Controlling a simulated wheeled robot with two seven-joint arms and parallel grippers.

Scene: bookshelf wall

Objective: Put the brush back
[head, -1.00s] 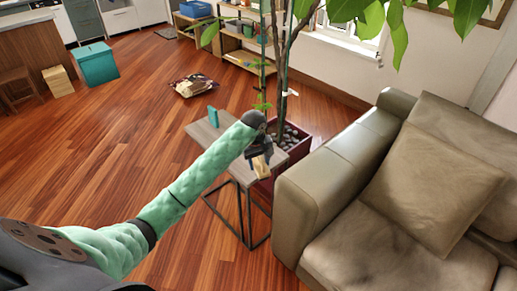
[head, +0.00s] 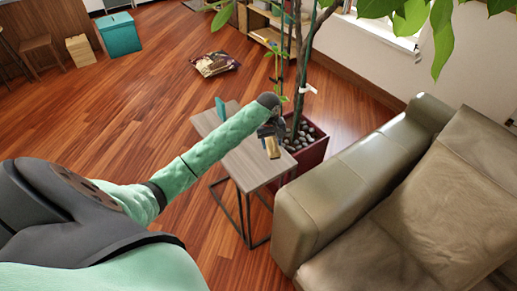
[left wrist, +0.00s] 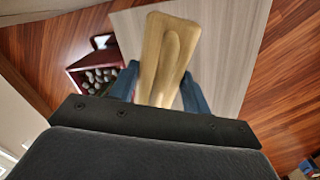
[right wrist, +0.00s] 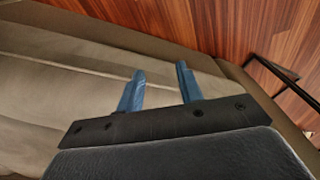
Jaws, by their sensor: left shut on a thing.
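The brush, with a pale wooden body (head: 272,147), is in my left gripper (head: 270,133). In the left wrist view the tan grooved wood of the brush (left wrist: 165,55) sits between the blue fingers of the left gripper (left wrist: 160,90), which are shut on it. The brush is over the grey wood-topped side table (head: 250,167); I cannot tell whether it touches the top. Its bristles are not visible. My right gripper (right wrist: 158,88) is open and empty in the right wrist view, above the sofa, and does not show in the head view.
A turquoise upright object (head: 220,108) stands at the table's far left end, partly behind my left arm. A potted plant (head: 310,150) stands just behind the table. The leather sofa (head: 330,200) is close on the right. Wood floor (head: 130,110) is clear on the left.

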